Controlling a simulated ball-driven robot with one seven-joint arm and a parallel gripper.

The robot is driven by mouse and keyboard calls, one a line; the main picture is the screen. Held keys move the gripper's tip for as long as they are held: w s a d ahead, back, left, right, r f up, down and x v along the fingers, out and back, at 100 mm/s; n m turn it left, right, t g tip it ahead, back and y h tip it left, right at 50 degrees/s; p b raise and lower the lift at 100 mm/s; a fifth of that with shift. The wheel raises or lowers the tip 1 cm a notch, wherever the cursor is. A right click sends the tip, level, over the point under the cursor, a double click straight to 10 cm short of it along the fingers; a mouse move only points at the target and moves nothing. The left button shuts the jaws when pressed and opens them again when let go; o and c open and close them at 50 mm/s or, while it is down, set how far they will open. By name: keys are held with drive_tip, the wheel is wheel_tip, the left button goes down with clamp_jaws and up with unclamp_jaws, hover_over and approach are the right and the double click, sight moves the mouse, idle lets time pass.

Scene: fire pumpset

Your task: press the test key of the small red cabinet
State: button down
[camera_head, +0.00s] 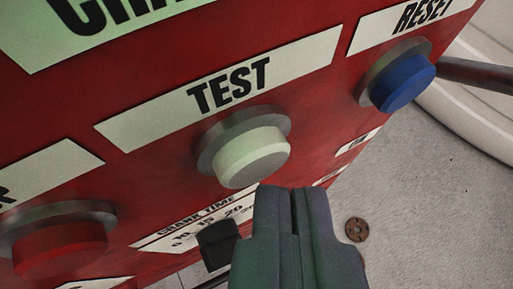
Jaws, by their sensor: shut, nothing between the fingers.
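The small red cabinet (325,97) fills most of the view, its face tilted in the picture. The test key (252,158) is a round white button in a grey metal ring, under a white label reading TEST (228,87). My gripper (293,190) is shut and empty. Its fingertips show just below and slightly right of the test key. Whether they touch it cannot be told from this view.
A blue button (402,84) under a RESET label sits at the upper right, with a dark rod beside it. A red button (60,248) is at the lower left. A black knob (218,243) sits below, beside the CRANK TIME scale. Grey floor shows at the right.

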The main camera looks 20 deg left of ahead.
drive_tip(key=shift+w+a, duration=0.2)
idle(0.3)
idle(0.3)
drive_tip(key=shift+s+d+p, duration=0.4)
drive_tip(key=shift+s+d, duration=0.15)
drive_tip(key=shift+s, duration=0.1)
drive_tip(key=s+d+p, duration=0.1)
drive_tip(key=s, duration=0.1)
drive_tip(key=s+d+p, duration=0.1)
drive_tip(key=s+d, duration=0.1)
idle(0.4)
idle(0.4)
